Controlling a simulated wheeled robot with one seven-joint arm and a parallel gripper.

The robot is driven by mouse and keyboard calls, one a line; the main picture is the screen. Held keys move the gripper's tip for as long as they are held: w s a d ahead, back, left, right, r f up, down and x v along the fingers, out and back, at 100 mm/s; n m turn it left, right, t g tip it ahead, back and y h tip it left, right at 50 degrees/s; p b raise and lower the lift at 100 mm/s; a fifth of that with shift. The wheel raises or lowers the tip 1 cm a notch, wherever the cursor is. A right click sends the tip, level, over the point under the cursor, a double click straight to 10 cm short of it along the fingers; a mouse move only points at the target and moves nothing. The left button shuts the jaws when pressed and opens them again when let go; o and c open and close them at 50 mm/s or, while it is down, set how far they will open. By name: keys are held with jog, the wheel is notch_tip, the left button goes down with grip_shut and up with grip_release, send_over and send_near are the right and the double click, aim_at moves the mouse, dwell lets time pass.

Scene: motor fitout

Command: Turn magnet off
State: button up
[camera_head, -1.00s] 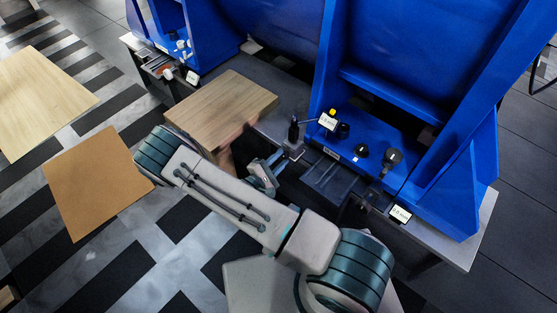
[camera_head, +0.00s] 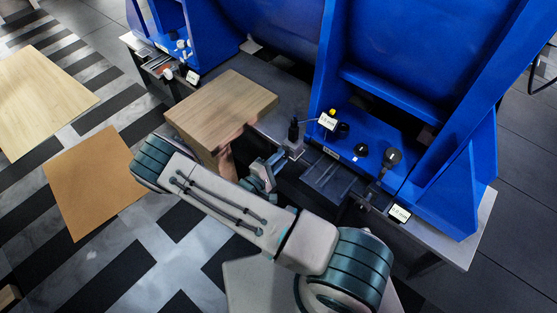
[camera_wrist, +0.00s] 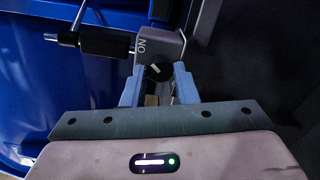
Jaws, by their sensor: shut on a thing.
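The magnet is a small grey block (camera_head: 292,151) with a black upright post (camera_head: 293,130), at the edge of the blue machine's bench in the head view. In the wrist view its grey face (camera_wrist: 170,46) bears the word ON, turned sideways, and a round black knob (camera_wrist: 157,68) with a white mark. My gripper (camera_wrist: 159,72) has one blue finger on each side of the knob and is shut on it. In the head view my gripper (camera_head: 278,160) is close against the block, partly hidden by my arm. The exact finger contact is hard to see.
A blue machine (camera_head: 360,140) rises behind the magnet, with black knobs and white tags on its bench. A wooden board (camera_head: 222,108) lies left of the gripper, close to my arm. A black-handled part (camera_head: 391,158) stands right. Brown panels (camera_head: 98,180) lie on the floor.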

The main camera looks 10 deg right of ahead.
jog(key=shift+f, duration=0.1)
jog(key=o, duration=1)
jog(key=p+v, duration=0.2)
jog(key=v, duration=1.2)
jog(key=shift+p, duration=0.3)
jog(key=shift+d, duration=0.1)
